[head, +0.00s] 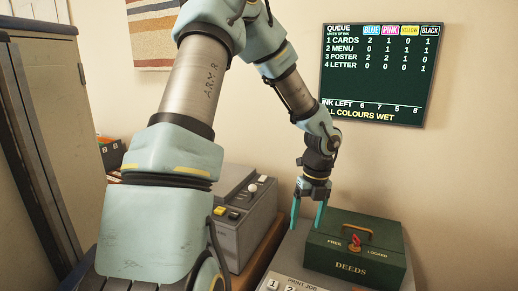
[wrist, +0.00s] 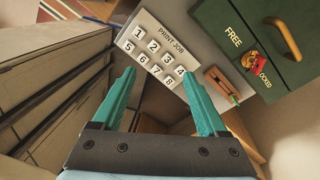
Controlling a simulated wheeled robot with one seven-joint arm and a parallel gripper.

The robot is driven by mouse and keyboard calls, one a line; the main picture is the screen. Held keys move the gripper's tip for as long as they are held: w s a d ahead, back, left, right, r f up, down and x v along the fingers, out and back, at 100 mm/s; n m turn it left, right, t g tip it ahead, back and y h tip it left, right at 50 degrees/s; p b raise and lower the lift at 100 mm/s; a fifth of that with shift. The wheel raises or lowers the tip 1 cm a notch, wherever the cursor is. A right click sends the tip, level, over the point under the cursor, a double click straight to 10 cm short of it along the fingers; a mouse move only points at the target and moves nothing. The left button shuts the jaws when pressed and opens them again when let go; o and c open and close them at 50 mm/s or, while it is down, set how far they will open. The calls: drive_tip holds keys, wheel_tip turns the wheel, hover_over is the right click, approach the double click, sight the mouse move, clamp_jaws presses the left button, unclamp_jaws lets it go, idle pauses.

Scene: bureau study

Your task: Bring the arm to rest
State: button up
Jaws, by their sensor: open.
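My gripper (head: 309,212) hangs from my raised arm in the head view, fingers pointing down. It is just left of a green deeds box (head: 355,250) and above the grey desk surface. In the wrist view its two teal fingers (wrist: 163,90) are spread apart with nothing between them. Beyond the fingers lies a white print job keypad (wrist: 160,50) with numbered buttons. The green box (wrist: 240,25) shows at the upper right of the wrist view, with its handle and a red key or knob by the words FREE and LOCKED.
A grey machine (head: 240,215) with a white-knobbed lever and coloured buttons stands left of my gripper. A wall board (head: 374,75) lists a print queue and ink left. A tall cabinet (head: 50,120) stands at the far left. A small brown wooden item (wrist: 220,82) lies beside the keypad.

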drive_tip(key=s+a+r+n+t+b, duration=0.1)
drive_tip(key=s+a+r+n, duration=0.1)
drive_tip(key=a+n, duration=0.8)
drive_tip(key=s+a+r+n+t+h+b, duration=0.1)
drive_tip(key=s+a+r+n, duration=0.2)
drive_tip(key=a+n, duration=0.6)
drive_tip(key=s+n, duration=0.2)
drive_tip(key=n, duration=1.1)
drive_tip(key=shift+a+r+n, duration=0.15)
drive_tip(key=shift+a+n, duration=0.2)
drive_tip(key=shift+n, duration=0.05)
